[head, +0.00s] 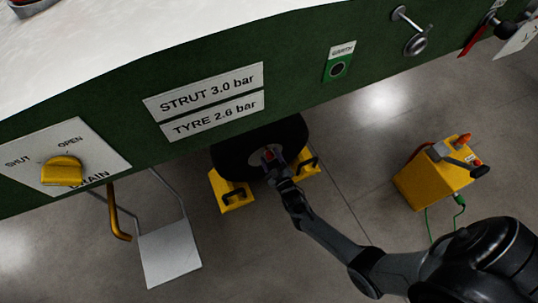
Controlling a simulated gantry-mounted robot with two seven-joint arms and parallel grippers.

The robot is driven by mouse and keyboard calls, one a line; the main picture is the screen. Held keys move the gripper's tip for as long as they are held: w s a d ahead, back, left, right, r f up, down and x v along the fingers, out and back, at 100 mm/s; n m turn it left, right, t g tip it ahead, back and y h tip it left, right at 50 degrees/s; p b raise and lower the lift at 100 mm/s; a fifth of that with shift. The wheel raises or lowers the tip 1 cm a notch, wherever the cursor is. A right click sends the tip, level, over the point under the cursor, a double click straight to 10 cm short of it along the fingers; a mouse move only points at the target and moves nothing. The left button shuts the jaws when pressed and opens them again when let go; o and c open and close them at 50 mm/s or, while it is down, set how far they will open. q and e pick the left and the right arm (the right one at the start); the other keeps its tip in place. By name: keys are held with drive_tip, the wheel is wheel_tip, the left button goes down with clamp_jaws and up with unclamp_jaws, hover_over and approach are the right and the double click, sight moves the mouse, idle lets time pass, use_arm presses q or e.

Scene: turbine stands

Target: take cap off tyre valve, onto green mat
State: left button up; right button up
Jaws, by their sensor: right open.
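The black tyre (235,158) stands under the green fuselage, partly hidden by its lower edge. A small red spot at the wheel hub (268,155) lies just beyond my right gripper; I cannot tell whether it is the valve cap. My right arm reaches in from the lower right, and my right gripper (275,166) is open at the wheel's face. It is too small to tell whether the fingers touch anything. No green mat can be made out. My left gripper is not in view.
Yellow chocks (232,190) sit by the tyre. A yellow cart (432,180) with a green cable stands at right. A grey step (170,254) hangs at lower left. The fuselage (300,75) with a yellow drain knob (62,171) overhangs the wheel. Floor between is clear.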

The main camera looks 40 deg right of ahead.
drive_tip(key=shift+d, duration=0.1)
idle(0.4)
idle(0.3)
clamp_jaws()
